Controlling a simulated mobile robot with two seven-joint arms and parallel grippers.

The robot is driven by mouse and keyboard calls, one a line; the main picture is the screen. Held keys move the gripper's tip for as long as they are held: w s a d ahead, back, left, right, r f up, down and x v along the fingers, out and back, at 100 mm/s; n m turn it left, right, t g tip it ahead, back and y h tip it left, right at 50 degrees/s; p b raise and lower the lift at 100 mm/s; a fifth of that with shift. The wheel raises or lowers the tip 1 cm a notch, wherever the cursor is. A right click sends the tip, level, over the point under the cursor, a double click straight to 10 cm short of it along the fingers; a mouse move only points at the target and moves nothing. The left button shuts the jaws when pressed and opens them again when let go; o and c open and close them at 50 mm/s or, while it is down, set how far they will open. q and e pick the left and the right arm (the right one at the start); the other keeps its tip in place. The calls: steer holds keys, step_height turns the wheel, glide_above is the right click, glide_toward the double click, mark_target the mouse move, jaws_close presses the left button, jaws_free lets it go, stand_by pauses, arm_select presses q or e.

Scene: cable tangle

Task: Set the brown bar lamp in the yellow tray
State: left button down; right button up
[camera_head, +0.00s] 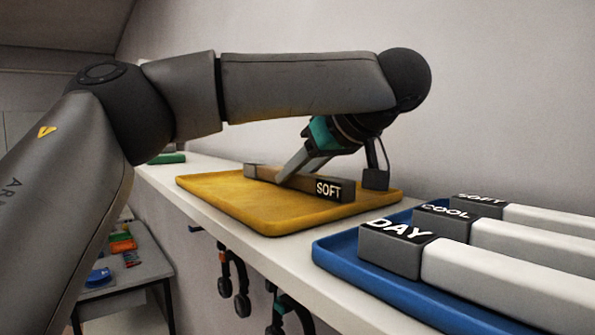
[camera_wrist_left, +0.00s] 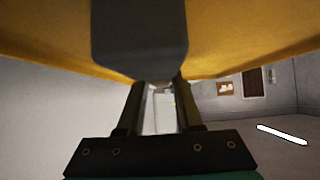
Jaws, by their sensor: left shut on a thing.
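The brown bar lamp (camera_head: 302,182) has a dark end marked SOFT and lies lengthwise over the yellow tray (camera_head: 235,203) on the white shelf. It looks level and at the tray's floor; whether it fully touches cannot be told. My left gripper (camera_head: 287,176) reaches down from the upper right and is shut on the bar near its middle, hiding part of it. In the left wrist view, a dark grey block (camera_wrist_left: 140,40) fills the space before the fingers (camera_wrist_left: 160,100), with the yellow tray behind it. My right gripper is not in view.
A blue tray (camera_head: 340,258) at the front right holds several white bar lamps with dark ends marked DAY, COOL and SOFT (camera_head: 478,204). A small dark block (camera_head: 376,180) stands by the yellow tray's back right edge. A wall runs behind the shelf.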

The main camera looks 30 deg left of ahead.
arm_select(q)
steer(key=shift+f, duration=0.1)
steer(key=c, duration=0.6)
jaws_free()
steer(key=shift+r, duration=0.25)
steer(key=b+v, duration=0.2)
steer(key=v, duration=1)
